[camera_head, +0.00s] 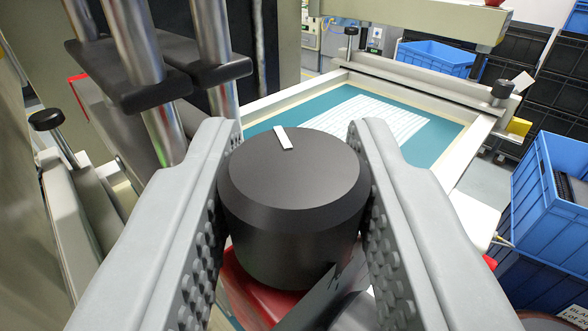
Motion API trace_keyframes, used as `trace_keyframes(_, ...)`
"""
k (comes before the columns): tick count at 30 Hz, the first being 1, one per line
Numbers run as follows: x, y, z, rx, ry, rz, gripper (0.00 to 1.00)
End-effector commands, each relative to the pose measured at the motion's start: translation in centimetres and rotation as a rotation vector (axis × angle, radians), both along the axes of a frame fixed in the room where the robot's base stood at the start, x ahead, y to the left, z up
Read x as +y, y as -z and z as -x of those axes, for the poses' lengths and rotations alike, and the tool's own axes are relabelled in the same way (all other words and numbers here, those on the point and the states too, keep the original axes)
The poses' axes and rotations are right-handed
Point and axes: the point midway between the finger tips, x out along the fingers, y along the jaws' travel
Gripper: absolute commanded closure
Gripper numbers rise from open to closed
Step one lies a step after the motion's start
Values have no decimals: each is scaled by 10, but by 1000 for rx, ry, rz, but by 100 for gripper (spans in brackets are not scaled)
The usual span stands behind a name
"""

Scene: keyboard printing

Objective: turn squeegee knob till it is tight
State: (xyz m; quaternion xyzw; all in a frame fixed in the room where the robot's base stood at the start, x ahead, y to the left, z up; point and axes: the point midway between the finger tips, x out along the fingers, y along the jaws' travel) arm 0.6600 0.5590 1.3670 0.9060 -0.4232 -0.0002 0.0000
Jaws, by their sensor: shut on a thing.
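The squeegee knob (290,190) is a large black round knob in the middle of the view. A white mark (283,138) on its top lies near the far edge, a little left of centre. My gripper (294,165) has one grey finger on each side of the knob and is shut on it. The studded pads face the knob's sides. Below the knob are a red part (255,290) and a grey metal edge, partly hidden by the knob and the fingers.
A screen frame (470,155) with teal mesh and a white printed pattern lies behind the knob. Metal posts (135,40) with black clamps stand close at the left. Blue crates (550,190) stand at the right. Another small black knob (46,119) is at the far left.

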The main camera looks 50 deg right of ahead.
Motion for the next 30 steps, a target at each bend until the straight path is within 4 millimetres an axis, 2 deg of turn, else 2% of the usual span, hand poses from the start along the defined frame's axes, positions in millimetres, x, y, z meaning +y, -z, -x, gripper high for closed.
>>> trace_keyframes(30, 0, -1, 0, -1, 135, 0, 92)
